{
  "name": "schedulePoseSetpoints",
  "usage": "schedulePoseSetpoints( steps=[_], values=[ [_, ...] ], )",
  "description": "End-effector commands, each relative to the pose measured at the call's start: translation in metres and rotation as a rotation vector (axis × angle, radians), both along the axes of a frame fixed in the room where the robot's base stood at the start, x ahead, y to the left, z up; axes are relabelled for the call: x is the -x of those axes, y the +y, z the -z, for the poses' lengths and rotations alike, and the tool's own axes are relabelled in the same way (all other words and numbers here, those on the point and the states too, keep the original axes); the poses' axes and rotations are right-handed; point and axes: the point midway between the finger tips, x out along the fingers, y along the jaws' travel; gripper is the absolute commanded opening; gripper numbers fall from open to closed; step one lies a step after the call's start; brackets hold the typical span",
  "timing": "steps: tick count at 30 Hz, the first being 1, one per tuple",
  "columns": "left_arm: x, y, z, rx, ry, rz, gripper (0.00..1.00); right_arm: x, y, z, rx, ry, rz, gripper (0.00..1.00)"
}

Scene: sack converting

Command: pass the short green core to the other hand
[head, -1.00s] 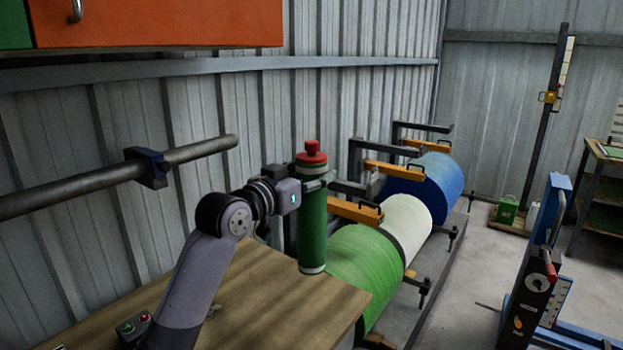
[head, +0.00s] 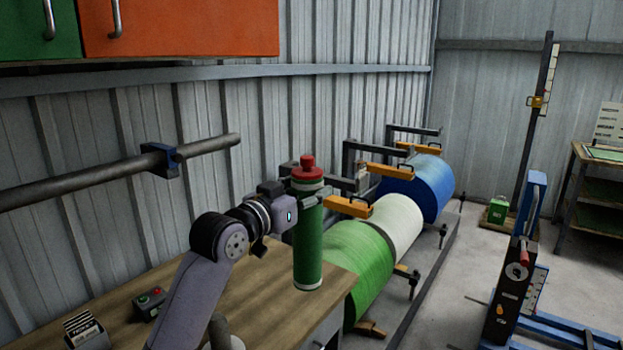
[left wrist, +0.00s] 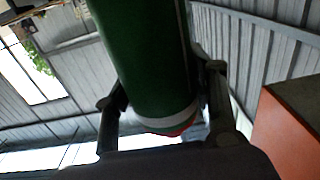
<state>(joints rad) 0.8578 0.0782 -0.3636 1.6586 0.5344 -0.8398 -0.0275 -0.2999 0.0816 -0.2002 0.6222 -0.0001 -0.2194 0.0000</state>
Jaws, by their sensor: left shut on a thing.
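The short green core (head: 308,240) is an upright green cylinder with pale bands and a red knobbed top. My left gripper (head: 300,192) is shut on it near its upper end, coming from the left. In the head view its lower end shows against the wooden table top; I cannot tell whether it touches. In the left wrist view the green core (left wrist: 145,60) lies between the two fingers (left wrist: 165,105), with a white band and a bit of red at its end. My right gripper does not show.
The wooden table (head: 255,305) carries a button box (head: 149,304) and a card holder (head: 86,331). A grey bar (head: 70,188) runs along the wall at left.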

Motion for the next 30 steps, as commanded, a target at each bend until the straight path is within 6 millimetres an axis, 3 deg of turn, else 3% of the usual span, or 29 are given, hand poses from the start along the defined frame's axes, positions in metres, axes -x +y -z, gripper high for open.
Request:
schedulePoseSetpoints(
  steps=[8, 14, 30],
  values=[
    [0.027, 0.015, 0.019, 0.002, -0.006, -0.046, 0.00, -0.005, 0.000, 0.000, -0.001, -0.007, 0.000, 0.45],
    [0.056, 0.031, 0.045, 0.002, -0.001, -0.100, 0.00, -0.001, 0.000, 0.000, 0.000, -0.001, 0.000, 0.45],
    [0.178, 0.098, 0.145, 0.002, 0.004, -0.324, 0.00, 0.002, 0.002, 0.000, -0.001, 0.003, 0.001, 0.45]
  ],
)
